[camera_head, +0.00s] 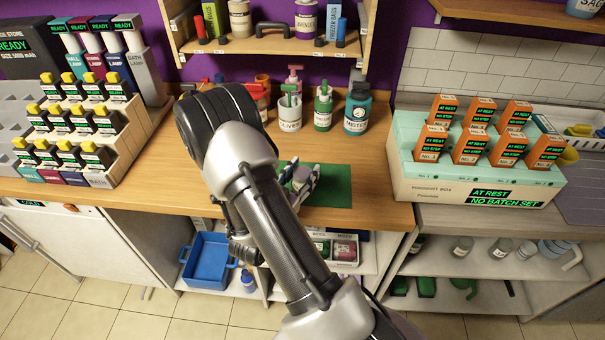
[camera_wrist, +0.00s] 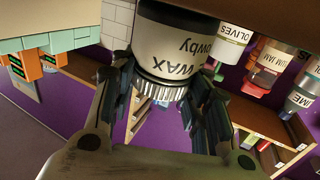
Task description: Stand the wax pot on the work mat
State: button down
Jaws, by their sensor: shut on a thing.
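The wax pot (camera_wrist: 178,50) fills the upper middle of the wrist view, a pale pot with a dark band and a ridged silver lid. My gripper (camera_wrist: 165,88) has one finger on each side of the lid and is shut on it. The green work mat (camera_head: 328,187) lies on the wooden worktop in the head view, partly behind my arm. My gripper shows over the mat's left part.
The olives jar (camera_head: 290,112), a green bottle (camera_head: 323,108) and a teal jar (camera_head: 357,110) stand behind the mat. A rack of black bottles (camera_head: 75,125) is at the left. A mint box with orange cartons (camera_head: 477,185) is at the right. A shelf (camera_head: 265,50) hangs above.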

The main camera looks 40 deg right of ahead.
jog(key=shift+f, duration=0.15)
jog(key=c, duration=0.9)
grip_release()
